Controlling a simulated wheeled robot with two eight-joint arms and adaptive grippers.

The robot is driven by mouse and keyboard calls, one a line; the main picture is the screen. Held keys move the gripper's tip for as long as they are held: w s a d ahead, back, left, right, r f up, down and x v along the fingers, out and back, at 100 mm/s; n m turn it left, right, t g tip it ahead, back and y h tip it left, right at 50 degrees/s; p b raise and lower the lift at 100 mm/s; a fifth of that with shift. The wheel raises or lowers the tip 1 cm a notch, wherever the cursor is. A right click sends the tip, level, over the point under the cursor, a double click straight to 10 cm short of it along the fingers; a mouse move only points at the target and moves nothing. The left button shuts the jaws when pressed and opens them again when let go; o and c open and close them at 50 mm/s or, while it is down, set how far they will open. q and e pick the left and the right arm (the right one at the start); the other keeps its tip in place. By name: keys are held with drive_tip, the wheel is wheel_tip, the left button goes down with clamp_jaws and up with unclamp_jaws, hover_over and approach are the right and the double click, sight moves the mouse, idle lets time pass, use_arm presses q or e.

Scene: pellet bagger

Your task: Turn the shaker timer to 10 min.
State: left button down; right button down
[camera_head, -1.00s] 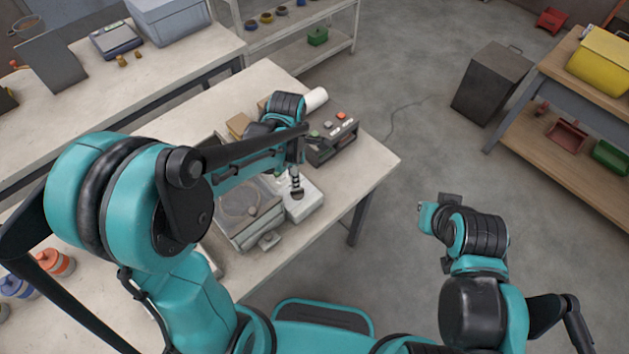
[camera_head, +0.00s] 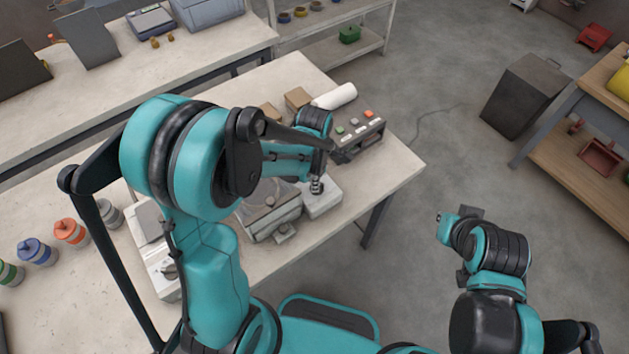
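A dark control box (camera_head: 358,143) with coloured buttons stands behind the shaker, near a white roll (camera_head: 335,96) and small brown boxes (camera_head: 298,98). Several coloured-lid jars (camera_head: 71,232) stand at the left. The bench's right corner (camera_head: 403,168) is clear.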

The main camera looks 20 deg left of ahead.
idle(0.3)
use_arm(q)
drive_tip(key=m+b, duration=0.1)
drive_tip(key=m, duration=0.4)
drive_tip(key=shift+w+m, duration=0.15)
drive_tip(key=shift+m, duration=0.15)
drive_tip(key=m, duration=0.3)
drive_tip(key=m+b, duration=0.1)
drive_tip(key=m, duration=0.2)
drive_tip(key=shift+w+m, duration=0.2)
drive_tip(key=shift+m, duration=0.1)
drive_tip(key=m, duration=0.3)
drive_tip(key=m+b, duration=0.1)
drive_tip(key=m, duration=0.2)
drive_tip(key=shift+w+d, duration=0.1)
drive_tip(key=shift+d, duration=0.1)
drive_tip(key=m, duration=0.5)
drive_tip(key=shift+d+m, duration=0.15)
drive_tip(key=shift+m, duration=0.15)
drive_tip(key=c, duration=1.6)
unclamp_jaws()
drive_tip(key=shift+r, duration=0.15)
